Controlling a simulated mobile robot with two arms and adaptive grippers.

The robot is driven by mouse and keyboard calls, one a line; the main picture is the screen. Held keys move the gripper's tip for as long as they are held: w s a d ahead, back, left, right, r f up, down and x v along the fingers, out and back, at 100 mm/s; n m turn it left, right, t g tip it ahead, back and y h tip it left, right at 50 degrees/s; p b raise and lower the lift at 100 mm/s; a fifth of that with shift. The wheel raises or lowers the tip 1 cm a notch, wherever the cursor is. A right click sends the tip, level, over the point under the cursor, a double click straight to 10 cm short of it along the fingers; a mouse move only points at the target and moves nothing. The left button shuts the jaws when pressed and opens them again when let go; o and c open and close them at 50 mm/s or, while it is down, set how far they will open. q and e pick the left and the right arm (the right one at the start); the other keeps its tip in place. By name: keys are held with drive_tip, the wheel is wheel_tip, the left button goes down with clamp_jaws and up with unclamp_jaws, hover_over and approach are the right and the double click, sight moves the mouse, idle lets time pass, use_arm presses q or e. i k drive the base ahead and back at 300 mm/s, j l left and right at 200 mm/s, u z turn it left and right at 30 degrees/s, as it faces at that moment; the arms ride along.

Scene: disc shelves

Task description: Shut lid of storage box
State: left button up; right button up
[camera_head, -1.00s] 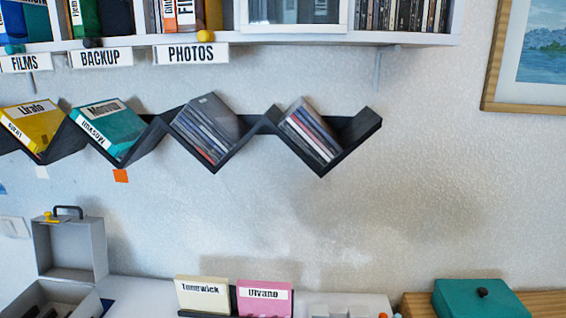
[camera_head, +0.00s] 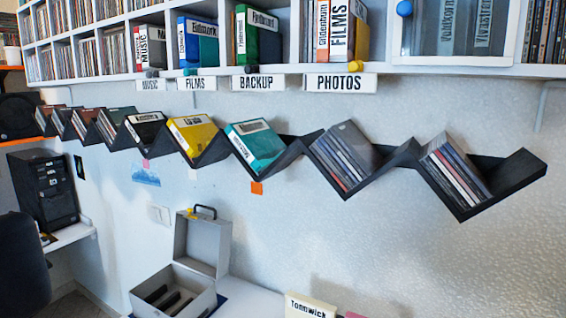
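The grey storage box (camera_head: 199,300) sits on the white table at the lower left of middle in the head view. Its lid (camera_head: 203,243) stands open and upright at the back, against the wall side. The lid has a dark handle (camera_head: 205,209) and a yellow latch (camera_head: 190,213) at its top edge. Several dark items (camera_head: 166,299) lie inside the box. Neither of my grippers is in the view.
A dark zigzag shelf (camera_head: 410,154) with disc cases runs along the wall above the box. Above it is a white shelf with labelled compartments (camera_head: 340,83). A cream Tomwick card (camera_head: 310,306) stands right of the box. A black computer tower (camera_head: 50,185) and dark chair (camera_head: 22,265) are left.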

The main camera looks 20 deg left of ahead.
sight(203, 245)
drive_tip(key=u, duration=1.3)
